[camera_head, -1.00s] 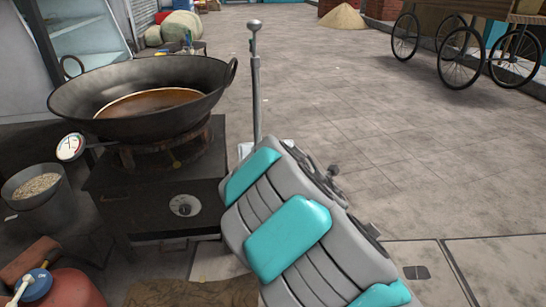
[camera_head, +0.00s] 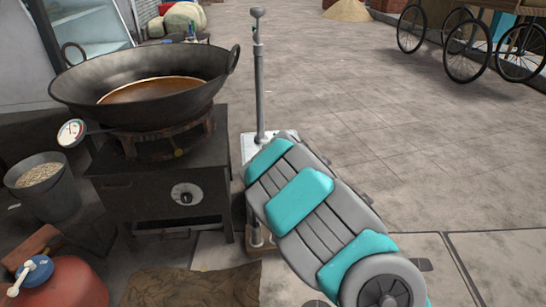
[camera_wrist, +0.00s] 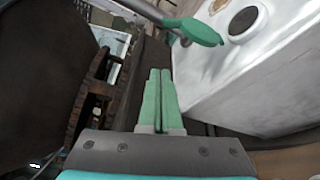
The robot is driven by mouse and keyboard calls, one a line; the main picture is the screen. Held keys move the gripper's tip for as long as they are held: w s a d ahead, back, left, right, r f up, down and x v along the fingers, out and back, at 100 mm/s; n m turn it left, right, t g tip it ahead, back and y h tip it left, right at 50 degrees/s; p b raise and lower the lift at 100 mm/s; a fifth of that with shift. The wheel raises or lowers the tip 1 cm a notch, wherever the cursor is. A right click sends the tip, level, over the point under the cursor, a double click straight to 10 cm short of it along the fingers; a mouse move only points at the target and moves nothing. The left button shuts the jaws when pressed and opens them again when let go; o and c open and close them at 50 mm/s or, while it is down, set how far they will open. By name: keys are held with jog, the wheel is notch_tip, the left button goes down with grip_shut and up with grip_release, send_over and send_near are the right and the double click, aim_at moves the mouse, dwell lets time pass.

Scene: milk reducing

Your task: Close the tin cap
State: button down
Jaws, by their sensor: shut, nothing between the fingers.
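A pale metal tin (camera_wrist: 225,75) fills the right of the wrist view. Its top has a round dark opening (camera_wrist: 243,20). A grey rod with a green, tapered end (camera_wrist: 190,30) crosses above it; I cannot tell whether this is part of the cap. No separate cap is clearly visible. My gripper (camera_wrist: 159,75) has its two green fingers pressed together, empty, left of the tin and apart from it. In the head view the tin's white top (camera_head: 250,147) shows beside my arm, which hides my gripper.
A wide black wok (camera_head: 145,115) with brown liquid sits on a dark stove (camera_head: 165,185) to the left. A tall grey post (camera_head: 259,80) stands by the tin. A bucket of grain (camera_head: 42,185) and a red container (camera_head: 55,290) are farther left.

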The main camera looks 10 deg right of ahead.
jog(key=shift+d+x, duration=0.2)
jog(key=shift+x, duration=0.9)
jog(key=shift+w+d+r, duration=0.25)
jog(key=shift+w+d, duration=0.05)
jog(key=shift+d, duration=0.2)
jog(key=shift+w+d+r, duration=0.2)
jog(key=shift+w+d, duration=0.1)
jog(key=shift+d, duration=0.15)
jog(key=shift+w+d+r, duration=0.25)
jog(key=shift+w+d, duration=0.1)
jog(key=shift+d, duration=0.1)
